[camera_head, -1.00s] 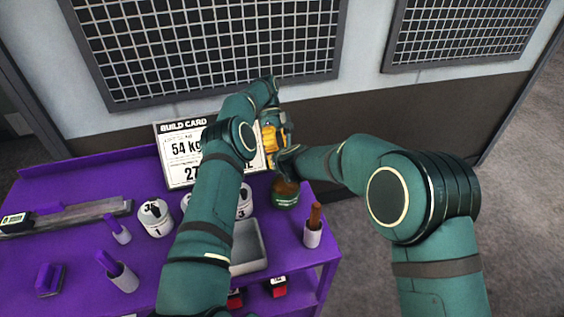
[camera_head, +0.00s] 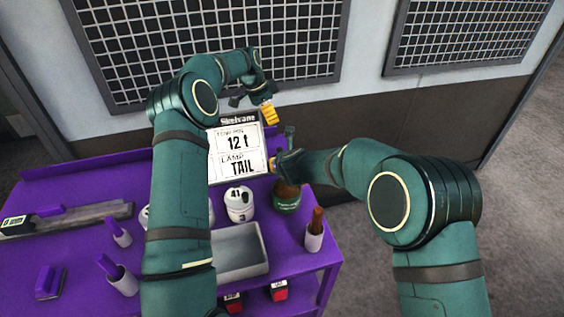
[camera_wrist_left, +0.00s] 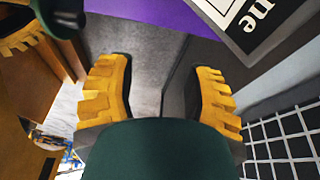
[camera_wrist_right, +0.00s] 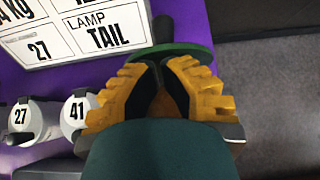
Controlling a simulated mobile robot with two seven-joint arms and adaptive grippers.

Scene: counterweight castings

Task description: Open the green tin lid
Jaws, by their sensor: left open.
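The green tin (camera_head: 287,200) stands upright at the right back of the purple table, with brown showing at its top. A green disc-shaped lid with a dark knob (camera_wrist_right: 180,50) is at my right fingertips in the right wrist view. My right gripper (camera_head: 277,164) is above the tin, its fingers nearly together and apparently pinching the lid's rim; the exact contact is hidden. In the head view the lid seems to stand edge-on (camera_head: 289,138) above the tin. My left gripper (camera_head: 257,106) is open and empty, up and left of the right one.
White numbered weights (camera_head: 239,205), a grey tray (camera_head: 238,255) and a holder with a brown handle (camera_head: 315,238) are nearby. A mesh panel (camera_head: 215,45) is on the wall behind.

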